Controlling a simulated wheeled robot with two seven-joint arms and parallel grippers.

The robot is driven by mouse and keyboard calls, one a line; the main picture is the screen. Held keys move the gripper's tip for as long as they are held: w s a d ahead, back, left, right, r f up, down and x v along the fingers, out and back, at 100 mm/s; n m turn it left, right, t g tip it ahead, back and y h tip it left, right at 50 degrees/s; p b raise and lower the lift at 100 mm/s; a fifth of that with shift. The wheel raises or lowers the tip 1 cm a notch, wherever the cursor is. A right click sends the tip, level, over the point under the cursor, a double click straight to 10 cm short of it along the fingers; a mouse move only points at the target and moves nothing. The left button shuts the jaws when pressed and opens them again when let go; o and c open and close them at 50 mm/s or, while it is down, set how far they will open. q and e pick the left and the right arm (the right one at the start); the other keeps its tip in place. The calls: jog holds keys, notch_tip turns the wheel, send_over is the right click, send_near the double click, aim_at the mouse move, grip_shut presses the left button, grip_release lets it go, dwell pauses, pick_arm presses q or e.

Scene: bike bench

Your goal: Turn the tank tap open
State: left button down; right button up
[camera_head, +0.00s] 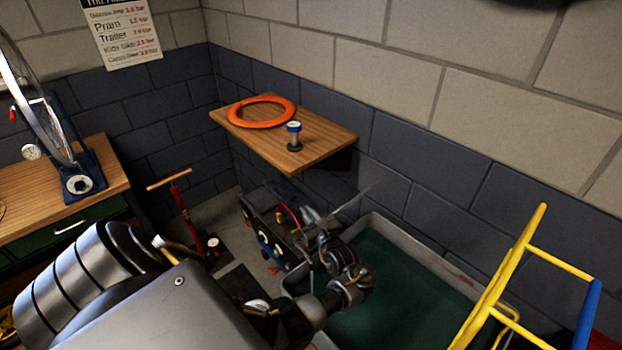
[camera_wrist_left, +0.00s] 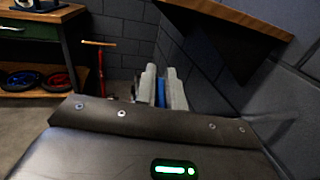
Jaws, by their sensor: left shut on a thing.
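The tank (camera_head: 450,257) is a grey-rimmed basin with dark green inside, on the floor against the wall. My left gripper (camera_head: 318,236) is at the tank's far left corner, below the wooden shelf. In the left wrist view its two grey fingers (camera_wrist_left: 165,90) are shut on a narrow blue piece (camera_wrist_left: 161,93), which looks like the tap's handle. The fingers and my arm hide most of the tap, so its turn angle cannot be told. My right gripper is not in view.
A red floor pump (camera_head: 187,216) stands left of the gripper. A yellow frame (camera_head: 505,270) stands at the right. A workbench (camera_head: 105,193) is at the left.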

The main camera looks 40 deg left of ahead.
pick_arm(q)
jog(key=shift+n+g, duration=0.8)
jog(key=shift+g, duration=0.3)
jog(key=shift+r+g+y, duration=0.1)
jog(key=shift+g+y, duration=0.2)
jog(key=c, duration=1.5)
grip_release()
jog(key=shift+w+d, duration=0.1)
jog(key=shift+t, duration=0.5)
